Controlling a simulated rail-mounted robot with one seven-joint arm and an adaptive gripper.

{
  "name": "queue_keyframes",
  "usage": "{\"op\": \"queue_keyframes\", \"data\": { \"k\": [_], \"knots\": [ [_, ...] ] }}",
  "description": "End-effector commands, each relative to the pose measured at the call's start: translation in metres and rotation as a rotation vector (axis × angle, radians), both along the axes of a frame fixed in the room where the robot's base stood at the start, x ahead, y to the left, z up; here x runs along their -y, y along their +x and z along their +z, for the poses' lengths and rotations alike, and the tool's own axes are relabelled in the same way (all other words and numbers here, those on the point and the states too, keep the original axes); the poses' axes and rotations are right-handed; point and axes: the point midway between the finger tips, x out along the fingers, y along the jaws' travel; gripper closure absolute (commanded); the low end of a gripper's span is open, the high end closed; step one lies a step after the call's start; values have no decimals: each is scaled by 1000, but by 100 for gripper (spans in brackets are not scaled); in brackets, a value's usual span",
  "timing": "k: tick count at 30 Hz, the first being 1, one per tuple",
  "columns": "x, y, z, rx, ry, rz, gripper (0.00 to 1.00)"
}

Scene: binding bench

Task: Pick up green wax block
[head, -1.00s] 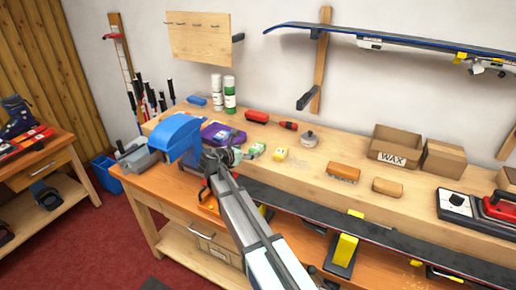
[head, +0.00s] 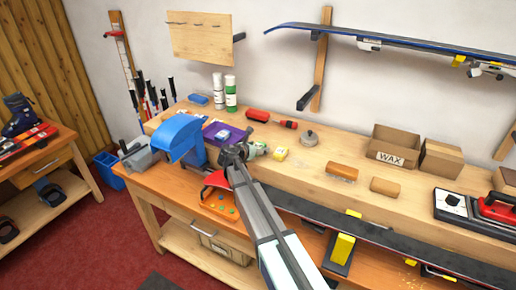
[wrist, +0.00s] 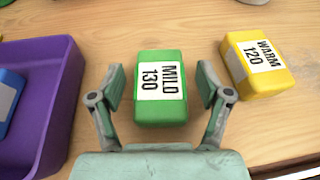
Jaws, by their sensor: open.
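The green wax block (wrist: 162,110), with a white label reading "MILD 130", lies on the wooden bench top in the wrist view.
A yellow wax block (wrist: 258,65) labelled "WARM 120" lies to the right. A purple tray (wrist: 52,110) holding a blue block (wrist: 8,100) stands close on the left.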

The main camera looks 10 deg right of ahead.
Motion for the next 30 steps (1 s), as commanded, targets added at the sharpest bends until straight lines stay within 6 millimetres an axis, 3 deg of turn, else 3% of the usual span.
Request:
{"op": "queue_keyframes", "data": {
  "k": [3, 9, 22, 30],
  "knots": [
    [0, -1, 0, 0, 0, 0, 23],
    [-1, -1, 0, 0, 0, 0, 89],
    [-1, -1, 3, 0, 0, 1, 89],
    [-1, -1, 26, 3, 0, 0, 89]
  ]
}}
